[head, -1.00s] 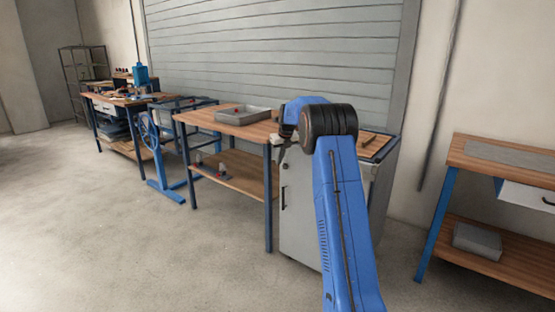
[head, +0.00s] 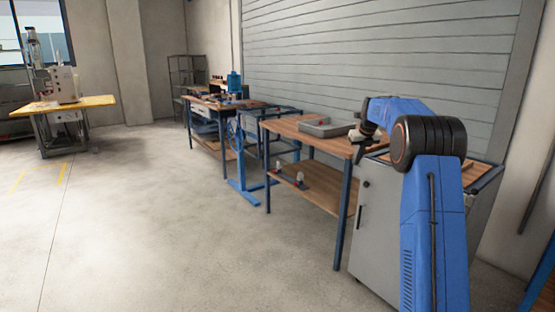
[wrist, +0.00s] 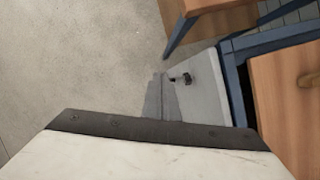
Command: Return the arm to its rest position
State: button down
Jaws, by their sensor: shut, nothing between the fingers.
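My arm (head: 432,225) is blue with a black joint and stands at the right of the head view, bent at the top. My gripper (head: 355,156) hangs at the left end of the bent part, in front of the grey cabinet (head: 375,225) and the wooden bench's right end. It is small there. In the wrist view its grey fingers (wrist: 160,78) are together, with nothing held between them. The pale wrist housing fills the bottom of that view. The cabinet's pale face and a dark knob show just beyond the fingers.
A wooden bench (head: 290,126) with a grey tray (head: 324,128) on top stands left of the cabinet. A workbench with a blue machine (head: 234,84) is farther back. A yellow-topped table (head: 65,106) stands far left. The concrete floor (head: 150,220) at front left is clear.

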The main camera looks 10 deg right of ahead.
jog(key=s+a+r+n, duration=0.3)
jog(key=s+a+n, duration=0.3)
jog(key=s, duration=0.4)
jog(key=s+a+r+n, duration=0.3)
jog(key=s+a+n, duration=0.3)
jog(key=s, duration=0.4)
jog(key=s+a+r+n, duration=0.3)
jog(key=s+a+n, duration=0.3)
jog(key=s, duration=0.4)
jog(key=s+a+f+n, duration=0.3)
jog(key=s+f+n, duration=0.2)
jog(key=s, duration=0.6)
jog(key=s+a+f+n, duration=0.3)
jog(key=s+f+n, duration=0.2)
jog(key=s, duration=0.6)
jog(key=s+a+f+n, duration=0.3)
jog(key=s+f+n, duration=0.2)
jog(key=s+n, duration=0.3)
jog(key=s, duration=0.4)
jog(key=shift+a+f, duration=0.2)
jog(key=shift+f, duration=0.05)
